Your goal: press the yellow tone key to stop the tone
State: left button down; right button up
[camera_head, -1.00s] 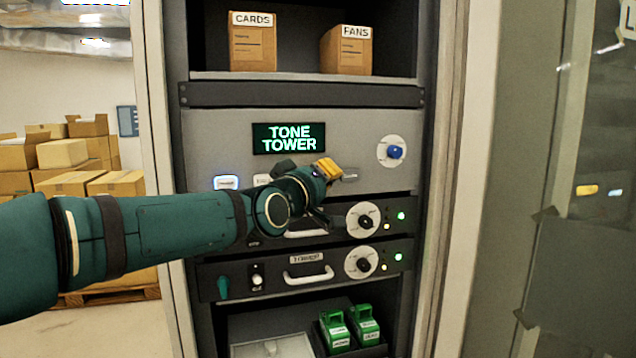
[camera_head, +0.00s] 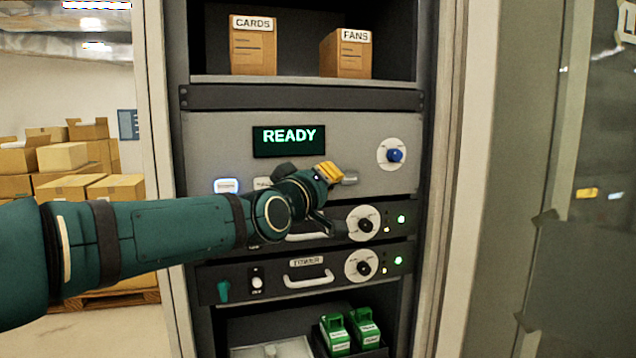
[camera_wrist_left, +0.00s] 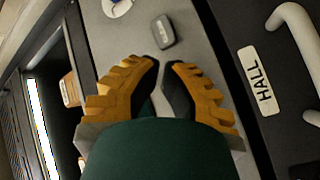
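My left gripper (camera_head: 329,172) is in front of the grey paging panel (camera_head: 340,130), its two ridged yellow fingers together. In the left wrist view the fingertips (camera_wrist_left: 164,66) nearly meet, with only a thin gap and nothing held between them. A grey key (camera_wrist_left: 163,32) lies just beyond the tips; it also shows right of the fingers in the head view (camera_head: 350,178). I cannot tell whether the tips touch the panel. No yellow key is visible; my arm and gripper hide part of the key row. The display (camera_head: 289,140) reads READY. My right gripper is out of view.
A blue-rimmed white key (camera_head: 226,185) is at the row's left, and a blue knob (camera_head: 395,155) at the panel's right. Below are two dark units with handles (camera_head: 308,277) and dials. The cabinet's right post (camera_head: 457,180) bounds the space.

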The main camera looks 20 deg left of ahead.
pick_arm(q)
jog(key=s+d+p, duration=0.1)
jog(key=s, duration=0.1)
jog(key=s+d+p, duration=0.1)
jog(key=s+d, duration=0.1)
jog(key=s, duration=0.1)
jog(key=shift+d, duration=0.2)
dwell(0.4)
